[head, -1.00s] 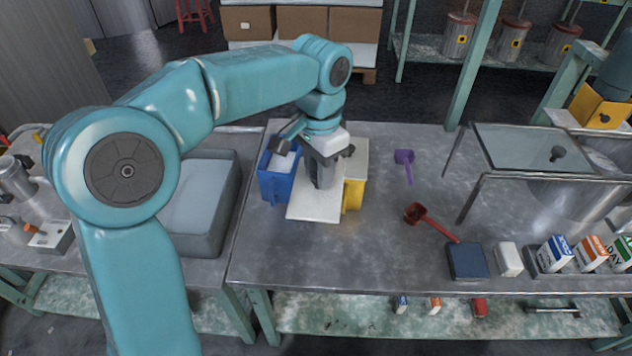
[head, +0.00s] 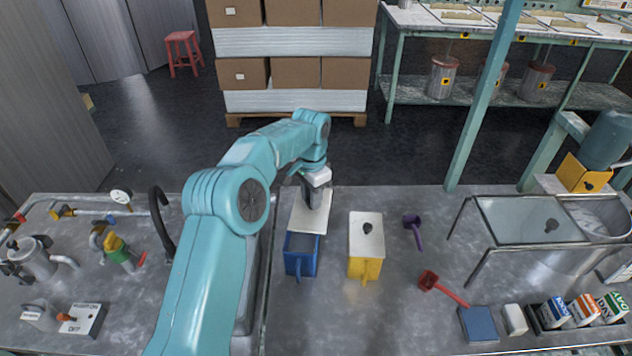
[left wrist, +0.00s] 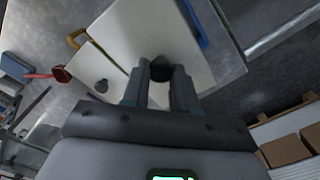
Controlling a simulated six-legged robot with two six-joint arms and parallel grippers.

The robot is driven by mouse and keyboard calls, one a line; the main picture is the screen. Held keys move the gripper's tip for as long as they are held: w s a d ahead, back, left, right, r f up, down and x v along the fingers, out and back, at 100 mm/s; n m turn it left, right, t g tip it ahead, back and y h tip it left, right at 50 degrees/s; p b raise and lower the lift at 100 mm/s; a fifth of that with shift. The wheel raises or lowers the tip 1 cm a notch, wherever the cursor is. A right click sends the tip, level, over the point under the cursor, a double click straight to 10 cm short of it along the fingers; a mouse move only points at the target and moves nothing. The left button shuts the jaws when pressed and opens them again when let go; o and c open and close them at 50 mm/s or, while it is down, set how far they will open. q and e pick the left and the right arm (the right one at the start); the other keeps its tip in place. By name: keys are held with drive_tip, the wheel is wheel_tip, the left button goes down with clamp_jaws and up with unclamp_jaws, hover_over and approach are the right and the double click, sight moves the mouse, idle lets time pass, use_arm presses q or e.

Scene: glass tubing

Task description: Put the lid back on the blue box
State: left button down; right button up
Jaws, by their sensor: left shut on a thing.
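The blue box (head: 301,264) stands on the metal table, its near part open with a grey inside showing. The white lid (head: 308,216) is in my left gripper (head: 317,197), over or just behind the box's far side; I cannot tell whether it touches the box. In the left wrist view the jaws (left wrist: 158,85) are shut on the lid's dark knob (left wrist: 160,68), with the white lid (left wrist: 140,35) spread beyond them. A strip of the blue box (left wrist: 195,22) shows past the lid's edge. My right gripper is not in view.
A yellow box (head: 364,268) with its own white knobbed lid (head: 366,232) stands close to the right. A purple scoop (head: 413,230), a red scoop (head: 440,287) and a glass-topped stand (head: 530,222) are farther right. A grey basin is partly hidden behind my arm.

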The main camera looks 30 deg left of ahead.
sight(302, 208)
use_arm(q)
drive_tip(key=shift+s+a+f+p, duration=0.25)
drive_tip(key=shift+a+p, duration=0.15)
drive_tip(key=shift+p, duration=0.1)
drive_tip(key=shift+s+a+f+p, duration=0.15)
drive_tip(key=shift+s+a+p, duration=0.1)
drive_tip(key=shift+a+p, duration=0.2)
drive_tip(key=shift+s+f+n+p, duration=0.3)
drive_tip(key=shift+f+p, duration=0.1)
drive_tip(key=shift+p, duration=0.3)
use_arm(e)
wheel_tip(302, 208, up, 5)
use_arm(q)
drive_tip(key=shift+s+a+f, duration=0.1)
drive_tip(key=shift+a+f, duration=0.05)
drive_tip(key=shift+f, duration=0.2)
drive_tip(key=shift+f+b, duration=2.15)
drive_tip(key=shift+f, duration=0.8)
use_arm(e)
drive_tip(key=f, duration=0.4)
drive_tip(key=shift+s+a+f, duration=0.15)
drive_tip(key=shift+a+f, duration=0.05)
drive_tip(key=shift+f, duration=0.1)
use_arm(q)
drive_tip(key=shift+r, duration=0.1)
drive_tip(key=shift+f+b, duration=0.25)
drive_tip(key=shift+b, duration=0.05)
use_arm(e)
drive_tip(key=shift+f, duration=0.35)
